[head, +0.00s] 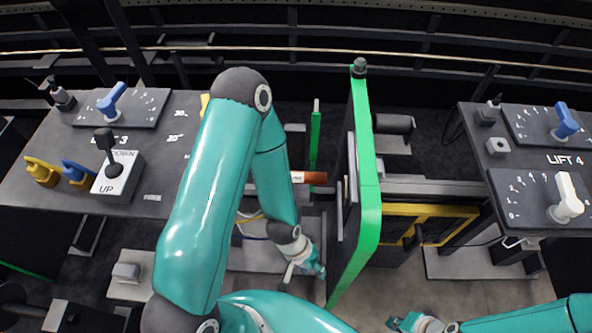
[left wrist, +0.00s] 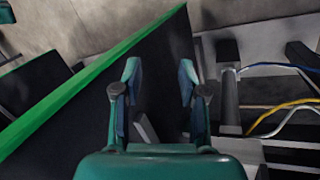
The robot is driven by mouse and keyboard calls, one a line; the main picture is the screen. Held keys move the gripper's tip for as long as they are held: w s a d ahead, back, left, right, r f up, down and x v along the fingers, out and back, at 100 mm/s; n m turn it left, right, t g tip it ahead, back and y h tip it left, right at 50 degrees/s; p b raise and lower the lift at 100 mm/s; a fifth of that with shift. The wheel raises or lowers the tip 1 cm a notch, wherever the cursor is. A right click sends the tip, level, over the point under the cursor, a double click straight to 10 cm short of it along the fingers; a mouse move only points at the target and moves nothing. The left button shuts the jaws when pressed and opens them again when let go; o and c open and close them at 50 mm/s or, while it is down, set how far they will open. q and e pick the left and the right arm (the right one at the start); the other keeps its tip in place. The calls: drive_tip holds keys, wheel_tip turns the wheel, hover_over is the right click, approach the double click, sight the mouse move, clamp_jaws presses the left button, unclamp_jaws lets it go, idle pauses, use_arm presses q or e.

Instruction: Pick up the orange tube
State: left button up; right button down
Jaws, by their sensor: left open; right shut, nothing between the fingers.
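The orange tube (head: 316,178) shows in the head view as a short orange-brown piece with a pale label, just left of the tall green-edged panel. My left arm hides part of the area beside it. My left gripper (head: 312,268) is lower in the picture than the tube, apart from it, and left of the panel. In the left wrist view my left gripper (left wrist: 159,82) is open with nothing between its fingers; I cannot make out the tube there. My right gripper (head: 402,322) is at the bottom edge, right of the panel, shut and empty.
The green-edged panel (head: 367,205) stands between my two grippers and fills the left of the wrist view. A yellow frame (head: 430,210) is right of it. Yellow and blue cables (left wrist: 283,110) run beside my left gripper. Control consoles with levers stand left and right (head: 568,198).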

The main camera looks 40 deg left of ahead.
use_arm(q)
drive_tip(key=shift+w, duration=0.1)
drive_tip(key=shift+o, duration=1.1)
drive_tip(key=shift+w+a, duration=0.1)
drive_tip(key=shift+w, duration=0.2)
drive_tip(key=m+t+y+b, duration=0.1)
drive_tip(key=m+y+b, duration=0.4)
drive_tip(key=m+b, duration=1)
approach(299, 175)
drive_tip(key=shift+n, duration=0.7)
drive_tip(key=f, duration=0.1)
drive_tip(key=f+b, duration=0.1)
drive_tip(key=f, duration=0.1)
drive_tip(key=f+b, duration=0.1)
drive_tip(key=shift+w+a+f, duration=0.25)
drive_tip(key=shift+a+f, duration=0.1)
drive_tip(key=shift+a, duration=0.05)
drive_tip(key=shift+w+a+f, duration=0.1)
drive_tip(key=shift+w+f, duration=0.1)
drive_tip(key=shift+f, duration=0.75)
drive_tip(key=shift+w+f, duration=0.15)
drive_tip(key=shift+f, duration=0.8)
drive_tip(key=shift+w+a+f, duration=0.1)
drive_tip(key=shift+w+f, duration=0.1)
drive_tip(key=shift+f, duration=0.8)
